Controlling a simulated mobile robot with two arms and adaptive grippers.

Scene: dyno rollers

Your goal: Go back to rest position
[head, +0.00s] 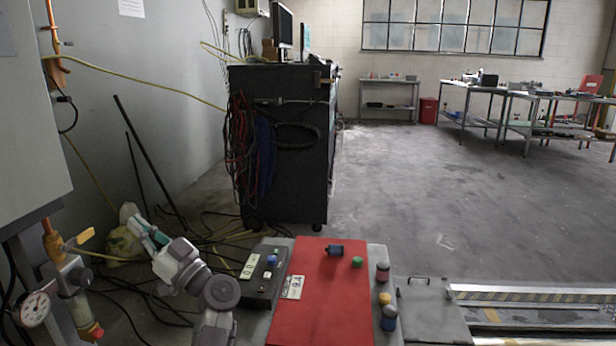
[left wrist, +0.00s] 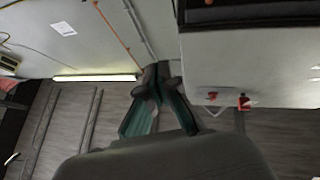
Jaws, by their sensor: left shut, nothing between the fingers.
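My left gripper (head: 147,232) is raised at the lower left of the head view, left of the control box. Its green-sided fingers also show in the left wrist view (left wrist: 158,80), where their tips meet. It is shut with nothing held, and it is apart from the box. The control box (head: 318,310) has a red sloped top with several coloured knobs and buttons. My right gripper is in neither view.
A grey cabinet (head: 30,120) with a valve and gauge (head: 36,308) stands close at the left. A black cart (head: 285,170) with hanging cables is ahead. Cables lie on the floor near the gripper. Open floor (head: 450,200) extends to the right.

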